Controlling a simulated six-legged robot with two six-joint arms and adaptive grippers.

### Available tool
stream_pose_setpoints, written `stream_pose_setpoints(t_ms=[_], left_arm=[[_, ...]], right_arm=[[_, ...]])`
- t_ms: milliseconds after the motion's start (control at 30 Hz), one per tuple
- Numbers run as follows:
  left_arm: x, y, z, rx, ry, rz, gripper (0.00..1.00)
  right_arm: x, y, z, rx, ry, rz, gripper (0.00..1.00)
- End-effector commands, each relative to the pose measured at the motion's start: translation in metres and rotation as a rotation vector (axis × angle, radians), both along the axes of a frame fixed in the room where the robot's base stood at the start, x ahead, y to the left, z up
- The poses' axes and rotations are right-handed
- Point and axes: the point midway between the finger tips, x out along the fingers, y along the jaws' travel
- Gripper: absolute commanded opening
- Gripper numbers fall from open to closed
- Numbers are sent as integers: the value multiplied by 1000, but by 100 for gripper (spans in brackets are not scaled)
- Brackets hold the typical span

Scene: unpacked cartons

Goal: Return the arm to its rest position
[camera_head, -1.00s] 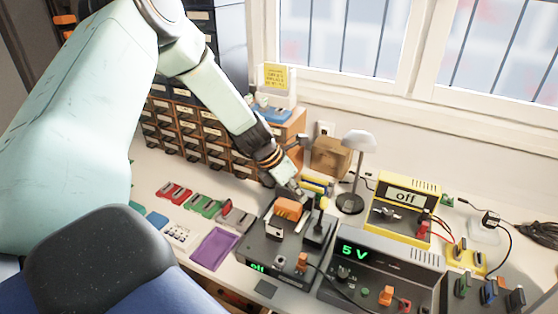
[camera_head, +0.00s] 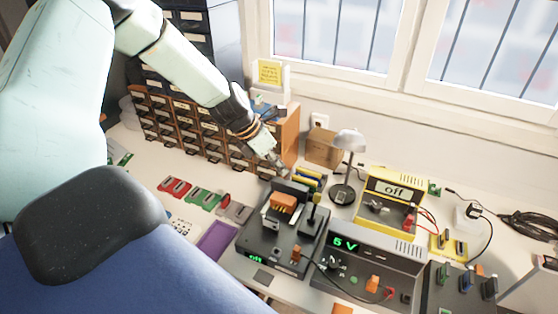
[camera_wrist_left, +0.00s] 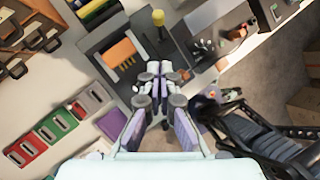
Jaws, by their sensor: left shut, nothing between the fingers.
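My left arm comes in from the upper left in the head view. Its gripper (camera_head: 278,166) is above the back edge of the dark bench device (camera_head: 262,241) that carries an orange block (camera_head: 284,201). In the left wrist view the left gripper (camera_wrist_left: 160,72) has its fingers together with nothing between them. The device and its orange block (camera_wrist_left: 119,52) lie below and beyond the fingertips there. My right gripper shows in neither view.
A "5 V" supply (camera_head: 372,268), a yellow "off" supply (camera_head: 388,205) and a grey lamp (camera_head: 347,141) crowd the bench. A drawer cabinet (camera_head: 188,128) stands behind. Red and green parts (camera_head: 203,198) and a purple tray (camera_head: 216,240) lie left of the device.

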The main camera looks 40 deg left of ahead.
Motion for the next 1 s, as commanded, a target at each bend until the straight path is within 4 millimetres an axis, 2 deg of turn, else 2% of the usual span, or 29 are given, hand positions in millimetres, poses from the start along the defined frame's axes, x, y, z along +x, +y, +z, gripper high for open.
stream_pose_setpoints(t_ms=[667, 767, 900, 1000], left_arm=[[0, 1, 0, 10, -10, -21, 0], [4, 5, 0, 66, -63, -100, 0], [11, 12, -2, 233, -190, -302, 0], [10, 7, -6, 366, -270, -477, 0]], right_arm=[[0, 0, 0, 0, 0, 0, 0], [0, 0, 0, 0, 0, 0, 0], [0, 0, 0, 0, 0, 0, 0], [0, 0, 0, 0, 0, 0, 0]])
